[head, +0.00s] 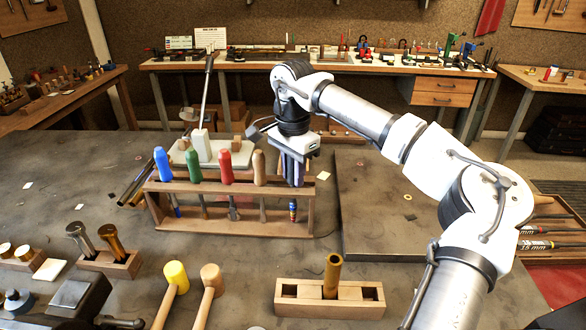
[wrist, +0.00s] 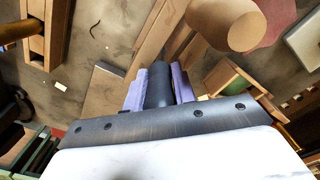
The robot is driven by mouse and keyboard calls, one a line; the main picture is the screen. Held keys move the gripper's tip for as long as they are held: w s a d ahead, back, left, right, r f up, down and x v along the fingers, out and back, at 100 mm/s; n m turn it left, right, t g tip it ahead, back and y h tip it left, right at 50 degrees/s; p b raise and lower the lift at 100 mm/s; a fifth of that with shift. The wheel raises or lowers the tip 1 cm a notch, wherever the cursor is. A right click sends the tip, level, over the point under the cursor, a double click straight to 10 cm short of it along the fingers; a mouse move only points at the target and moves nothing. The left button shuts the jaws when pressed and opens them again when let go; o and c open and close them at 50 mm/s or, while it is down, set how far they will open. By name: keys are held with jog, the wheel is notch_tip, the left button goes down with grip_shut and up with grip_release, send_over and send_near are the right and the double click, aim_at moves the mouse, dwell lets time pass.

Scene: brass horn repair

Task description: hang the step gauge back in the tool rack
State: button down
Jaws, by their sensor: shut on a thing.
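The tool rack (head: 240,187) is a wooden frame with two rails on the bench. Blue, green, red and tan handled tools hang in it in a row. My gripper (head: 293,178) is over the right end of its top rail, beside the tan handle (head: 259,168). In the wrist view its purple fingers (wrist: 158,90) are shut on the dark handle of the step gauge (wrist: 158,85). The gauge's colour-banded tip (head: 293,211) shows below the top rail, roughly upright. Whether the handle rests on the rail is hidden by the fingers.
A wooden block (head: 365,293) with a brass rod stands in front of the rack. Two mallets (head: 176,278) lie front left. A raised plate (head: 385,215) lies right of the rack. A grey stand with a lever (head: 205,145) is behind it.

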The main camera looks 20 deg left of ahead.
jog(key=shift+f, duration=0.25)
jog(key=c, duration=1.1)
grip_release()
jog(key=shift+o, duration=0.2)
notch_tip(320, 180, up, 14)
jog(key=shift+f+b, duration=0.1)
jog(key=shift+b, duration=0.9)
